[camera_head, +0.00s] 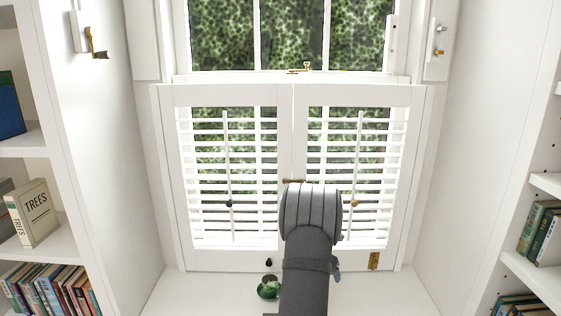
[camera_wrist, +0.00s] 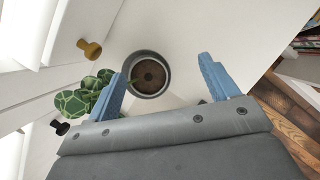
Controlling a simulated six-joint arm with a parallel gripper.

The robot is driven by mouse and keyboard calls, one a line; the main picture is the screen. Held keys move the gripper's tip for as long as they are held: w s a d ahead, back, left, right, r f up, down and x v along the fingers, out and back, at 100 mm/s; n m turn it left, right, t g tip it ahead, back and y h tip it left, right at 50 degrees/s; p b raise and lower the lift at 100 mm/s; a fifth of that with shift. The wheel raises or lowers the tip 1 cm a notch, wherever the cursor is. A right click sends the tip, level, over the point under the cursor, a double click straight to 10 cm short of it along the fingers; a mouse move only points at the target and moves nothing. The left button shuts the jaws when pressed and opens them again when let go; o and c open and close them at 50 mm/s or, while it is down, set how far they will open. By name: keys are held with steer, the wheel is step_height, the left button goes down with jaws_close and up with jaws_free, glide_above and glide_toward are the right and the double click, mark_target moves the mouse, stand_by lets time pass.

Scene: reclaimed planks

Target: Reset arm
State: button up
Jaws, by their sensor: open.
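My gripper (camera_wrist: 166,66) is open in the wrist view, its two blue fingers spread wide with nothing between them touching either one. A round grey pot with dark soil (camera_wrist: 150,76) shows beyond and between the fingers, nearer the left one. Green patterned leaves (camera_wrist: 74,103) lie left of the left finger, partly hidden by it. In the head view my arm reaches up in front of the shutters and hides most of what is behind it. The green leaves (camera_head: 268,288) show beside it on the white sill; the pot is hidden there.
Closed white louvred shutters (camera_head: 240,260) stand behind my arm. A black knob (camera_head: 268,263) and a brass fitting (camera_head: 374,261) are at their bottom. Bookshelves (camera_head: 32,250) flank the alcove. The white sill (camera_head: 395,295) is clear at right.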

steer(key=s+d+r+m, duration=0.2)
steer(key=s+d+r, duration=0.1)
steer(key=s+d, duration=0.2)
steer(key=shift+g+h, duration=0.3)
steer(key=shift+g, duration=0.1)
steer(key=shift+r, duration=0.1)
